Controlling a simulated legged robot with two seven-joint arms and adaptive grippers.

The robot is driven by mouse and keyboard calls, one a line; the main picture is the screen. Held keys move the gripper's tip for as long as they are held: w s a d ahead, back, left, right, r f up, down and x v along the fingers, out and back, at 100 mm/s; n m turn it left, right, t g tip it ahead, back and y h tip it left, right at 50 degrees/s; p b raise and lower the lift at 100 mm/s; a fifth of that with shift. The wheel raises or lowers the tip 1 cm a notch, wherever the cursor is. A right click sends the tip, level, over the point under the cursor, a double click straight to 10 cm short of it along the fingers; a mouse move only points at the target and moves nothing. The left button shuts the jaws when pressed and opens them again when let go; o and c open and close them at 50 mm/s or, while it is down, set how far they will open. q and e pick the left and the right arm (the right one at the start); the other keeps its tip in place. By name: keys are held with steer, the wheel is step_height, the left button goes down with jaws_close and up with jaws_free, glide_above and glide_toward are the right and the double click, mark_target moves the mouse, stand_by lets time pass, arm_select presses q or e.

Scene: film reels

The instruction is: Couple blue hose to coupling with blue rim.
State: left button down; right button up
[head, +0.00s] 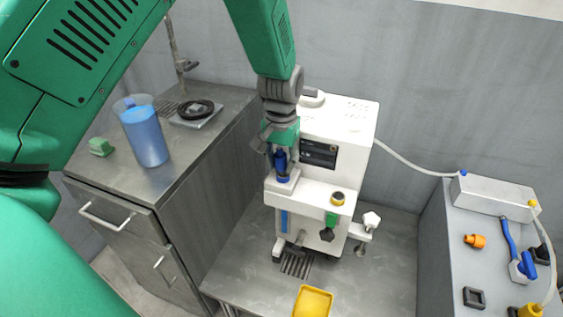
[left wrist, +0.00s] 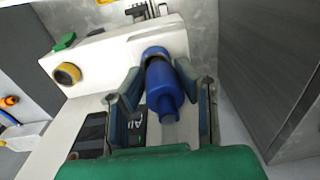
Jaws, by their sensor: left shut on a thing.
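The blue hose end (head: 281,161) is a short blue cylinder that narrows to a neck; it fills the middle of the left wrist view (left wrist: 163,88). My left gripper (head: 281,150) is shut on it from above, with a finger on each side in the left wrist view (left wrist: 160,76). The far end of the hose end meets a round opening (left wrist: 155,53) at the front left of the white machine (head: 345,125). I cannot tell how deep it sits, and the rim there is mostly hidden. A yellow-rimmed coupling (head: 338,198) is beside it. My right gripper is not in view.
A steel cabinet (head: 215,100) with a blue-filled jug (head: 145,135) stands left. A yellow tray (head: 312,301) lies in front of the machine. A grey bench (head: 455,260) at right bears an orange fitting (head: 474,241) and a blue-handled tool (head: 510,240).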

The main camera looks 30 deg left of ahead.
mark_target(282, 157)
arm_select(q)
steer(key=shift+d+p, duration=0.1)
steer(key=shift+p, duration=0.4)
steer(key=shift+f, duration=0.5)
stand_by(0.3)
steer(key=c, duration=1.5)
jaws_free()
steer(key=shift+r, duration=0.1)
step_height(282, 157, up, 11)
steer(key=p, duration=1)
steer(key=shift+d+p, duration=0.15)
steer(key=shift+p, duration=0.15)
